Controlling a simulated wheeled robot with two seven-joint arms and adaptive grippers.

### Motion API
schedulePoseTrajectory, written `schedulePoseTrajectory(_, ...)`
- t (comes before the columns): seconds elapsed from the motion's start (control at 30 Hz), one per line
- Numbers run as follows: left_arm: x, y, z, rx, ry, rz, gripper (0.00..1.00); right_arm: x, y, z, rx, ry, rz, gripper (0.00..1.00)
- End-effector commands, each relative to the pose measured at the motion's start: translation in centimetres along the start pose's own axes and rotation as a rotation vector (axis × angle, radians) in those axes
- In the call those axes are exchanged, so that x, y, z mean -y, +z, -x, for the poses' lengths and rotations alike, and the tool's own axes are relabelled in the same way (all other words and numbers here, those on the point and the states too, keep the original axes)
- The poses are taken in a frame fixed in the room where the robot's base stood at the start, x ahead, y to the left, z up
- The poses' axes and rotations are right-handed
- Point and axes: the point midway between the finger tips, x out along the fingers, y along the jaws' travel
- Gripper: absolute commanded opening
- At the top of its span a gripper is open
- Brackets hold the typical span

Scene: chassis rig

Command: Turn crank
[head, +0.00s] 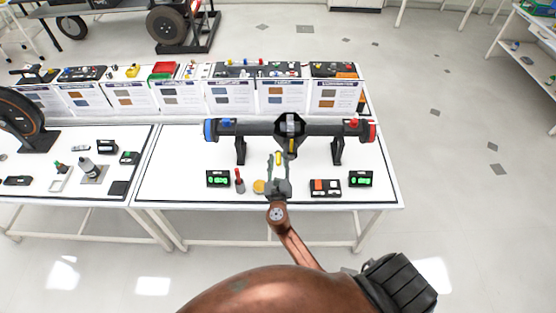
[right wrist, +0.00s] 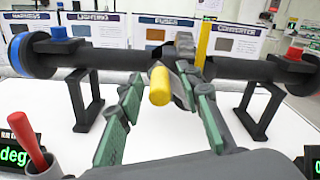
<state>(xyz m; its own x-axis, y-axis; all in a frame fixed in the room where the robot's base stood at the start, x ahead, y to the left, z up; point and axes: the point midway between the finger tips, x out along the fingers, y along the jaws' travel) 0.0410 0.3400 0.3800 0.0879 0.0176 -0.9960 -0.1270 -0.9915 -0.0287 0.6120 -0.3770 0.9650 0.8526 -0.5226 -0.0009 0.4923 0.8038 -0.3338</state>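A black axle (head: 255,128) with a blue left end and a red right end rests on two black stands. At its middle is a dark round housing (head: 289,135). A yellow crank handle (right wrist: 160,86) points toward me in front of the housing, and it also shows in the head view (head: 278,158). My right gripper (head: 277,160) is in front of the housing. In the right wrist view its green-padded fingers (right wrist: 160,88) are spread, with the handle between them near the tips. I cannot tell whether either finger touches it. My left gripper is not in view.
Two green-lit displays (head: 218,178) (head: 361,179) stand on the white table (head: 180,180). A red-handled tool (head: 239,180), a yellow disc (head: 259,186) and a box with an orange switch (head: 325,187) lie near the front. Labelled panels (head: 230,97) stand behind the axle.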

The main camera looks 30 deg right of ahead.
Motion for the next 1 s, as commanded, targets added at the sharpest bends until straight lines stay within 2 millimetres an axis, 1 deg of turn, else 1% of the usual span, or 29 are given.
schedulePoseTrajectory(0.07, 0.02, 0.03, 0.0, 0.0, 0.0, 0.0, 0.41, 0.01, 0.01, 0.01, 0.0, 0.0, 0.0, 0.33)
schedulePoseTrajectory(0.53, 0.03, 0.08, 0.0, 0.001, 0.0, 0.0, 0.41, -0.01, 0.04, 0.04, 0.001, 0.0, -0.001, 0.01)
schedulePoseTrajectory(1.0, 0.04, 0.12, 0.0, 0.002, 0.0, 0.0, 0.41, -0.02, 0.05, 0.04, 0.001, 0.0, -0.001, 0.0)
